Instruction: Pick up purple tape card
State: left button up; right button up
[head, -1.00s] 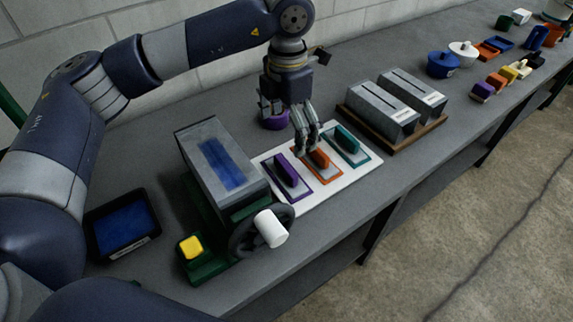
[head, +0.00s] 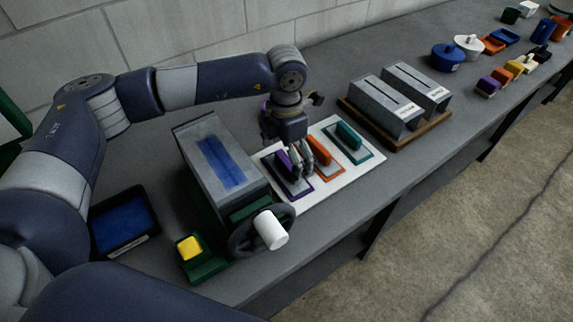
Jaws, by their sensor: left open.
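The purple tape card (head: 281,161) lies at the left of the white board (head: 354,176), a purple upright strip on a grey plate with a purple border. My left gripper (head: 292,162) comes down over it, open, with its visible fingers beside the purple strip. The gripper hides part of the card, and I cannot tell whether the fingers touch it. An orange card (head: 322,151) and a teal card (head: 350,137) lie to its right on the same board. My right gripper is not in view.
A grey machine (head: 215,160) with a blue window and a white-knobbed handwheel (head: 270,229) stands close left of the board. Two grey slotted boxes (head: 388,104) on a wooden base stand to the right. A blue-lined tray (head: 124,222) lies far left.

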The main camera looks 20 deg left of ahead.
aim_at(286, 162)
pick_arm(q)
jog(key=shift+f, duration=0.95)
jog(key=c, duration=1.1)
jog(key=shift+c, duration=0.2)
notch_tip(286, 162, up, 9)
jog(key=shift+f+b, duration=0.1)
jog(key=shift+b, duration=1.1)
jog(key=shift+r, duration=0.65)
